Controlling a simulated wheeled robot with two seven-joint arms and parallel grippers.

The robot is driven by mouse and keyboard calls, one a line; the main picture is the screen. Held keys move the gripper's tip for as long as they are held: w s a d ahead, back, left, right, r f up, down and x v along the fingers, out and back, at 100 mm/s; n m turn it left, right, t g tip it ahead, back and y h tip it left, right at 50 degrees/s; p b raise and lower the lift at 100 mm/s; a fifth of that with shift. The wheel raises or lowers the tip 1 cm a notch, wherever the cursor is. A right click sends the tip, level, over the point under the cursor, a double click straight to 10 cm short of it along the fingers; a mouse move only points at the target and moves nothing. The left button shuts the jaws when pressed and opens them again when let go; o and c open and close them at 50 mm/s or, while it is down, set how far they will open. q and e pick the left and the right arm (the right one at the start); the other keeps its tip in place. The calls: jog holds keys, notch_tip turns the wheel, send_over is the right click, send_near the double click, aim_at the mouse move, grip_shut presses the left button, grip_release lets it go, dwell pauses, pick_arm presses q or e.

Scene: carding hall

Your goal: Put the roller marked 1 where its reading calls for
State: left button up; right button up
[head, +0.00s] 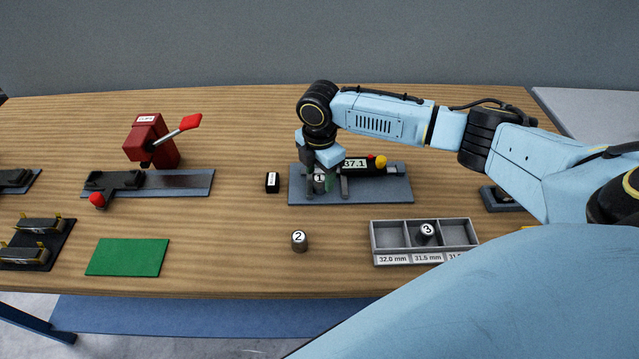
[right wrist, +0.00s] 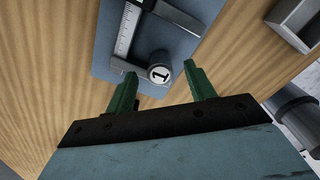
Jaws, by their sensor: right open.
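Roller 1 (head: 319,180), a dark cylinder with a white top marked 1, stands at the jaws of a caliper-like gauge (head: 385,192) on a blue-grey plate. The gauge's display (head: 354,163) appears to read 37.1, in small digits partly beside my gripper. My right gripper (head: 325,184) is over the roller. In the right wrist view, its green fingers (right wrist: 161,86) are spread, with roller 1 (right wrist: 160,72) between and just beyond their tips. A grey tray (head: 374,244) has three compartments, labelled 32.0 mm, about 31.5 mm and a partly hidden one. Roller 3 (head: 427,232) is in the middle one. My left gripper is out of view.
Roller 2 (head: 299,241) stands alone on the table. A red device with a lever (head: 150,140), a green mat (head: 128,257) and dark fixtures (head: 38,243) lie left.

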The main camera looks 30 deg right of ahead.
jog(key=shift+f, duration=0.35)
grip_shut()
